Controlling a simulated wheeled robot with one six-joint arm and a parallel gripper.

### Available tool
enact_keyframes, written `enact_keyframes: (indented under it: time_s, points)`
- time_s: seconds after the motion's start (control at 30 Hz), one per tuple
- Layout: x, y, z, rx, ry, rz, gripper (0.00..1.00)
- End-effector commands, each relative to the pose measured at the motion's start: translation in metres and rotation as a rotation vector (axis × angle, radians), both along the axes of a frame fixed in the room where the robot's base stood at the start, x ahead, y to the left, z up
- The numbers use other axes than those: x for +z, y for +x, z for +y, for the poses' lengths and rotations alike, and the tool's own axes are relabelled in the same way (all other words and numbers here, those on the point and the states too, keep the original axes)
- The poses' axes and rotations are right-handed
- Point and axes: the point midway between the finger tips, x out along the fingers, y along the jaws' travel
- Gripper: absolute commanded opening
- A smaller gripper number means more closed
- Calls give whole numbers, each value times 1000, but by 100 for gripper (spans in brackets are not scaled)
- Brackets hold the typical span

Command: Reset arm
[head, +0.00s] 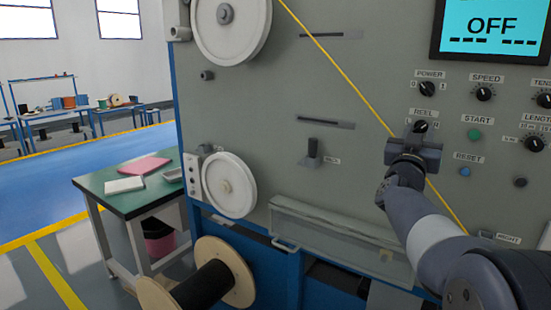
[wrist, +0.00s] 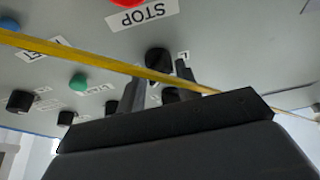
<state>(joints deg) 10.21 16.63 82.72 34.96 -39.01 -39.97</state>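My gripper (head: 418,132) is at the control panel in the head view, directly in front of the REEL knob (head: 421,126) and below the POWER knob (head: 427,88). In the wrist view my gripper (wrist: 161,72) shows two dark fingers set apart, with a black knob (wrist: 159,58) showing between their tips. I cannot tell whether the fingers touch that knob. My arm reaches up from the lower right. The screen (head: 491,28) reads OFF.
Green START (head: 474,134) and blue RESET (head: 465,171) buttons sit to the right. A clear-covered trough (head: 330,230) juts out below left.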

Motion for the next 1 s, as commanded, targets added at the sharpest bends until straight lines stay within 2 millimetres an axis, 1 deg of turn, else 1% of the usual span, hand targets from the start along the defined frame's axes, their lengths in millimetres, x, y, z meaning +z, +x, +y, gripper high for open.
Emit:
enact_keyframes:
  time_s: [0.3, 0.7, 0.93, 1.0]
  points:
    - [3, -2, -3, -2, -251, 171, 33]
    - [7, -3, -5, -1, -513, 349, 33]
    - [7, -4, -5, -1, -621, 421, 33]
    - [0, -10, -3, -1, -624, 422, 33]
